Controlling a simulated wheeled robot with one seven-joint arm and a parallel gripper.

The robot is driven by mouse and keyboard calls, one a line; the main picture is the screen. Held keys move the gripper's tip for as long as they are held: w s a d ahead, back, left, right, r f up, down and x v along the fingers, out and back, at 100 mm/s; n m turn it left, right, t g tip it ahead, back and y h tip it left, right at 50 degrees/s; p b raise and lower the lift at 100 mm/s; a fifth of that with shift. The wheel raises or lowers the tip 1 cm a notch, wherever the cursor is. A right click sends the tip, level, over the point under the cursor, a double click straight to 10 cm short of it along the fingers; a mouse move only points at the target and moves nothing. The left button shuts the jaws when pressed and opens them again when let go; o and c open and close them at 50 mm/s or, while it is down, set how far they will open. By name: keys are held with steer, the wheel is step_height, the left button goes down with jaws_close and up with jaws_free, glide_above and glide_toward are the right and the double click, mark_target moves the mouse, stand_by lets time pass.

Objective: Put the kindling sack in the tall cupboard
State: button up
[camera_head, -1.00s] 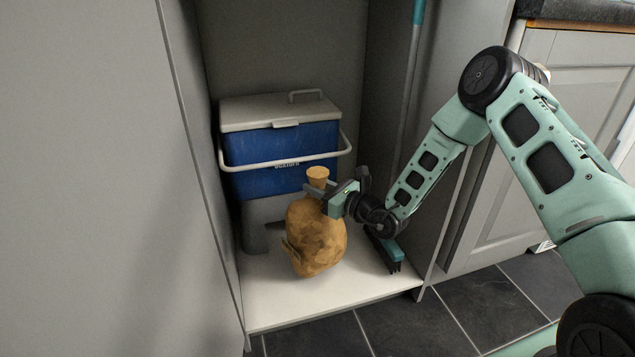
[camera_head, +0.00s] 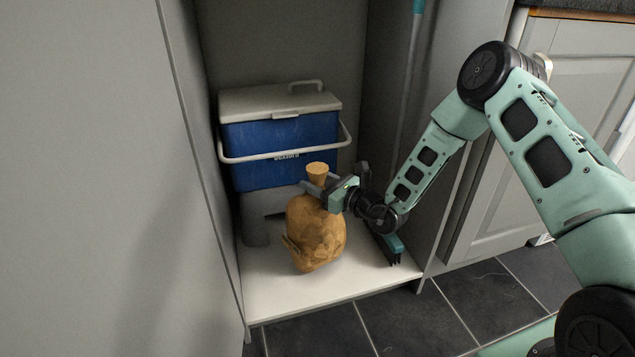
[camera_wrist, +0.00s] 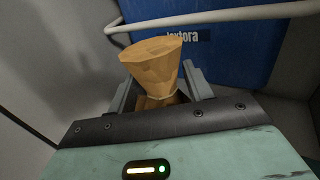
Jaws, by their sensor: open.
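The kindling sack (camera_head: 316,236) is a tan, lumpy bag with a tied neck and flared top. It stands on the white floor of the tall cupboard (camera_head: 300,297), near its front. My gripper (camera_head: 318,189) is at the neck, with its fingers open on either side. In the wrist view the flared top of the sack (camera_wrist: 152,62) rises between the two fingertips (camera_wrist: 160,88), with a small gap visible beside it. The sack's lower body is hidden there by the gripper housing.
A blue cool box (camera_head: 282,150) with a white lid and handle rests on a grey support (camera_head: 262,216) behind the sack. A teal broom (camera_head: 388,246) stands at the cupboard's right side. Bare cupboard floor shows in front of the sack.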

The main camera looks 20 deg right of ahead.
steer(key=p+v, duration=0.5)
steer(key=v, duration=0.6)
steer(key=s+a+r+n+g+y, duration=0.6)
steer(key=s+a+r+n+g, duration=0.7)
steer(key=s+a+n+g, duration=0.4)
steer(key=s+a+r+n+g+h, duration=0.25)
steer(key=s+n+g+h, duration=0.25)
steer(key=s+n+h, duration=0.5)
steer(key=s+d+r+n+t+h, duration=0.3)
steer(key=s+d+n+t+h, duration=0.2)
steer(key=n, duration=0.4)
steer(key=shift+s+d+n+t, duration=0.4)
steer(key=shift+s+d+t, duration=0.2)
steer(key=shift+d+t, duration=0.45)
steer(key=shift+r, duration=0.2)
